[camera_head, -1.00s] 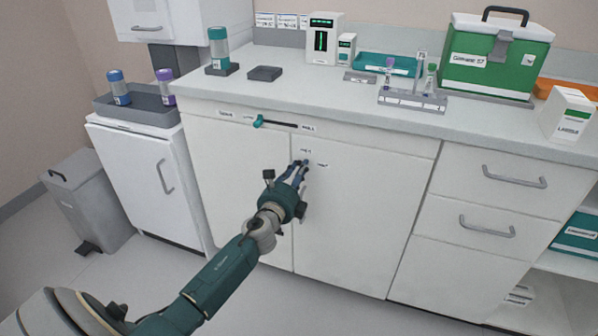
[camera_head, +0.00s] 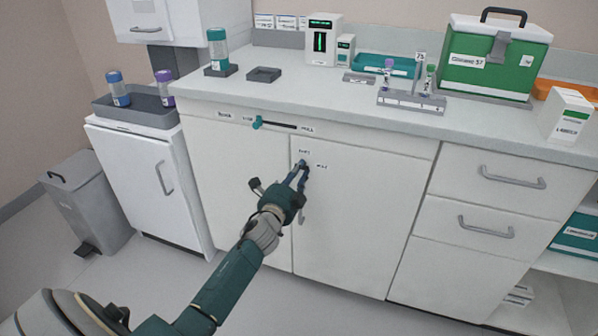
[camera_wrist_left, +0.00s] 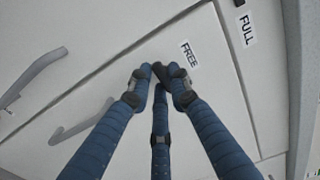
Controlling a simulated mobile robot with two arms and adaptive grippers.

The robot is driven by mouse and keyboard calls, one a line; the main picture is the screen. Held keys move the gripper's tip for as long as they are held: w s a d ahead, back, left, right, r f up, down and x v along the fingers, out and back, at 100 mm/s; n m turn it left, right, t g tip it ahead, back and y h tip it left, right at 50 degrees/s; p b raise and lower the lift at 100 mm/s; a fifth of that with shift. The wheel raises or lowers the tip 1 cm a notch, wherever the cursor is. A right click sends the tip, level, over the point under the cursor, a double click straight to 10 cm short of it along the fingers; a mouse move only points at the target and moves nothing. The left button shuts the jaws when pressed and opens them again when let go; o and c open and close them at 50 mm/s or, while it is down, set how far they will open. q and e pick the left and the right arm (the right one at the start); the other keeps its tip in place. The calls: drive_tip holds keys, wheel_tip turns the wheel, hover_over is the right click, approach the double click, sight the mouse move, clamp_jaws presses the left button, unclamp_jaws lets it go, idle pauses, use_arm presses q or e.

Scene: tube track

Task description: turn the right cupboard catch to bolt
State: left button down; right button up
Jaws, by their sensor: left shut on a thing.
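The right cupboard catch (camera_head: 303,163) is a small dark piece near the top left corner of the right cupboard door (camera_head: 365,210), by two small labels. One label reads FREE (camera_wrist_left: 189,54) in the left wrist view. My left gripper (camera_head: 300,172) reaches the catch from the front left. In the left wrist view its blue fingers (camera_wrist_left: 160,88) close around the dark catch (camera_wrist_left: 159,72). The fingertips hide most of the catch, so its exact angle is hard to tell. My right gripper is out of view.
A teal slider (camera_head: 257,122) sits on a labelled track above the doors. A door handle (camera_head: 302,214) hangs just below my left gripper. The counter (camera_head: 330,102) above holds a green case (camera_head: 495,65), a tube rack (camera_head: 411,101) and boxes. Drawers (camera_head: 485,185) stand to the right.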

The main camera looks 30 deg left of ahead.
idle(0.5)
use_arm(q)
drive_tip(key=c, duration=1.6)
unclamp_jaws()
drive_tip(key=v, duration=1.2)
drive_tip(key=shift+w, duration=0.1)
